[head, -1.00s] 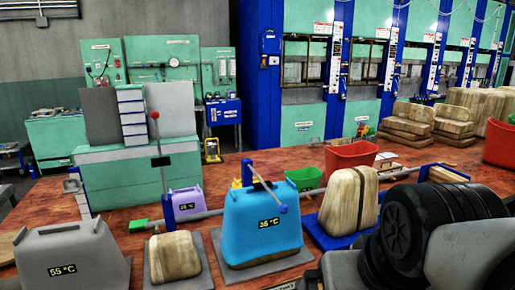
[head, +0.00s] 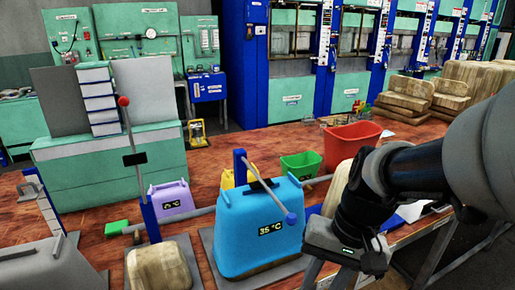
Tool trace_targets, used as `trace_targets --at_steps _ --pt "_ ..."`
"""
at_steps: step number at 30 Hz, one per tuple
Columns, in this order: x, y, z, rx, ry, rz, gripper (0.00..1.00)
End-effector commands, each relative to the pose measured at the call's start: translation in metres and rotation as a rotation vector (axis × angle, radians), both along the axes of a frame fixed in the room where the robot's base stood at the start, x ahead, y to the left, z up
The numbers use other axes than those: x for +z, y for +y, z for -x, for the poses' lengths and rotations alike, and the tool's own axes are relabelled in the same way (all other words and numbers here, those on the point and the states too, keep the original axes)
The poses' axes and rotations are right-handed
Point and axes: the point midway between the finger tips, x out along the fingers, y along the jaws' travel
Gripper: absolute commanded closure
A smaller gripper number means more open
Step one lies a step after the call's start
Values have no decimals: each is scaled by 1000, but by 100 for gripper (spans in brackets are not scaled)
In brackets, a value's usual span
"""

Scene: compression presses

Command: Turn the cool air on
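A lever with a blue knob (head: 291,218) hangs from a blue post (head: 240,167) on the pipe; its rod slants down to the right in front of a blue block reading 35 °C (head: 235,232). A second lever with a red knob (head: 124,101) stands almost upright from another blue post (head: 149,221). Neither lever shows a readable air label. My gripper (head: 376,262) reaches in from the right, to the right of and apart from the blue knob. Its fingers are too dark and small to tell open from shut.
A grey block (head: 45,270) and a tan block (head: 158,270) stand in front. A purple container (head: 171,199), green bin (head: 301,165) and red bin (head: 350,141) stand behind the pipe. A tan block beside my gripper is partly hidden by my arm.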

Motion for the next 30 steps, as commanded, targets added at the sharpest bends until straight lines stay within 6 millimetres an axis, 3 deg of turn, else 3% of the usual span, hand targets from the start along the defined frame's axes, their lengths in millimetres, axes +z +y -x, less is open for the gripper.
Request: trace_targets --at_steps 1,8,17,24,30 --pt "-17 -2 0 -37 46 -38 72" --pt "-70 -1 -7 -220 221 -254 72" --pt "-171 -20 -40 -645 423 -757 72" --pt "-267 -67 -70 -1069 421 -1216 72" --pt "-363 -121 -73 -1456 298 -1564 72"
